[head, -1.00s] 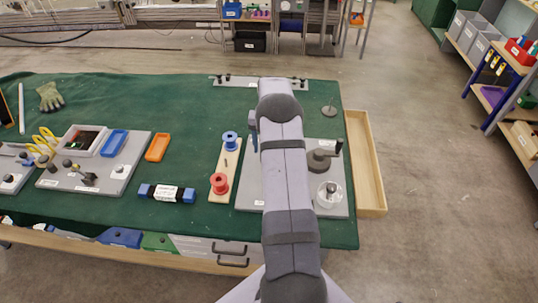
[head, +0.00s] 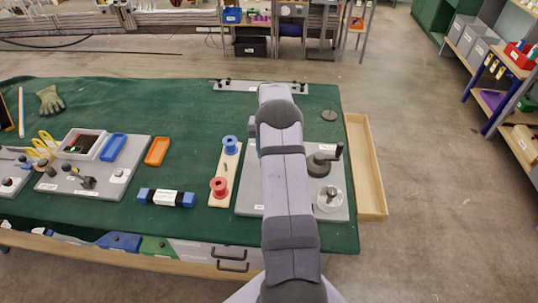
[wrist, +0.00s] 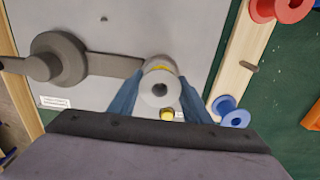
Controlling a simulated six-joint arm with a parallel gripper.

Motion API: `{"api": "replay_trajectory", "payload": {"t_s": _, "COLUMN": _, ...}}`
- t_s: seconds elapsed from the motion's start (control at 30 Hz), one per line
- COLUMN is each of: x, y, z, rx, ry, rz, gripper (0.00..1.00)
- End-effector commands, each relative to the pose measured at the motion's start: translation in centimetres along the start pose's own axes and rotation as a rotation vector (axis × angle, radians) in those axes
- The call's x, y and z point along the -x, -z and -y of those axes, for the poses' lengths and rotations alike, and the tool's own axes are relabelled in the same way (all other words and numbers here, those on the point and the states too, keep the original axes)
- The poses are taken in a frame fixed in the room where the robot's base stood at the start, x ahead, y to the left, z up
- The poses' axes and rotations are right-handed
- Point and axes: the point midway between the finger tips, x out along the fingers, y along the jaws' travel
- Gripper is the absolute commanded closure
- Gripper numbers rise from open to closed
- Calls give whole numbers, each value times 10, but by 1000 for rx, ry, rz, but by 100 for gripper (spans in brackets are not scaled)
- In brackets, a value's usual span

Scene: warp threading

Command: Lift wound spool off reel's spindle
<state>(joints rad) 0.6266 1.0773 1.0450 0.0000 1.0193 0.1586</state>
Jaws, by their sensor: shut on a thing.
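The spool (wrist: 160,84) is pale grey with a dark centre hole and some yellow thread showing at its upper edge in the wrist view. My gripper (wrist: 161,96) has its blue fingers on both sides of it, shut on it. The reel's grey base plate (wrist: 125,25) lies below; it also shows in the head view (head: 250,190). The dark reel crank (wrist: 55,60) is left of the spool, with a flat bar running towards it. The spindle is hidden beneath the spool, so I cannot tell whether they are apart. My arm hides the spool in the head view.
A wooden strip (head: 222,187) left of the plate carries a blue spool (head: 230,145) and a red spool (head: 219,186). A clear disc (head: 330,199) is at the plate's front right. A wooden tray (head: 365,165) flanks the table. Green cloth left of the strip is partly free.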

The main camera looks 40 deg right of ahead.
Motion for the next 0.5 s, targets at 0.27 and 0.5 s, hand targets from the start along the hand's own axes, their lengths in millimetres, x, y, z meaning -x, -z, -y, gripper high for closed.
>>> {"api": "replay_trajectory", "payload": {"t_s": 0.27, "x": 19, "y": 0, "z": 0, "rx": 0, "ry": 0, "rz": -1, "gripper": 72}}
{"api": "replay_trajectory", "payload": {"t_s": 0.5, "x": 34, "y": 0, "z": 0, "rx": 0, "ry": 0, "rz": -1, "gripper": 72}}
